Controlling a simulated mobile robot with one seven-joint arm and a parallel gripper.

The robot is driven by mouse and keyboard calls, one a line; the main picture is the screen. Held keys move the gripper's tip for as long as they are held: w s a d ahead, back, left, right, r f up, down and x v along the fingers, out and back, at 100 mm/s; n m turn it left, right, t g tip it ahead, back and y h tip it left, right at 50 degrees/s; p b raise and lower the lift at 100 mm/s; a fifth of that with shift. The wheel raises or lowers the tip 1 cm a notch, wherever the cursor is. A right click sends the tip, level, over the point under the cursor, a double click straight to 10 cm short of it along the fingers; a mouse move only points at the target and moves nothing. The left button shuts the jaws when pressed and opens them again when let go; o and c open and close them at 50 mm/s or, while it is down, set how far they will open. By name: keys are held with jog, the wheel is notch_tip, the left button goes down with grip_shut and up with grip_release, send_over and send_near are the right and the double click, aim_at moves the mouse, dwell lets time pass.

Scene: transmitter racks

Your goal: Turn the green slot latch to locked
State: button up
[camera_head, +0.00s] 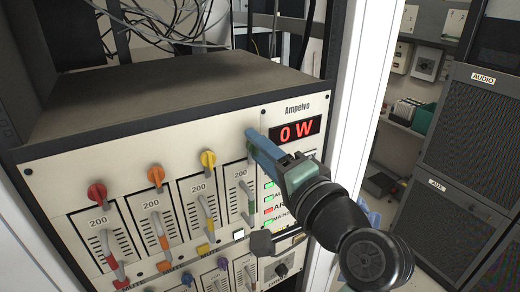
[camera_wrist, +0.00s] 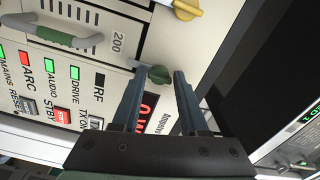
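The green slot latch (camera_wrist: 159,75) is a small green knob on the cream panel, seen in the wrist view next to a "200" label. In the head view my gripper hides it. My gripper (camera_wrist: 161,72) is open, with one finger on each side of the green latch at the fingertips; I cannot tell whether either finger touches it. In the head view my gripper (camera_head: 250,138) reaches the panel just left of the red "0 W" display (camera_head: 296,131). The green-gripped slot handle (camera_head: 246,203) is below it. The latch's exact turn angle is unclear.
Red (camera_head: 97,193), orange (camera_head: 156,175) and yellow (camera_head: 208,158) latches stand in a row to the left, each above its slot handle. Lit status buttons are right of the green slot.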

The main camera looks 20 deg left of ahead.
jog(key=shift+o, duration=1.2)
jog(key=b+v, duration=0.5)
jog(key=v, duration=0.8)
jog(key=shift+b, duration=0.3)
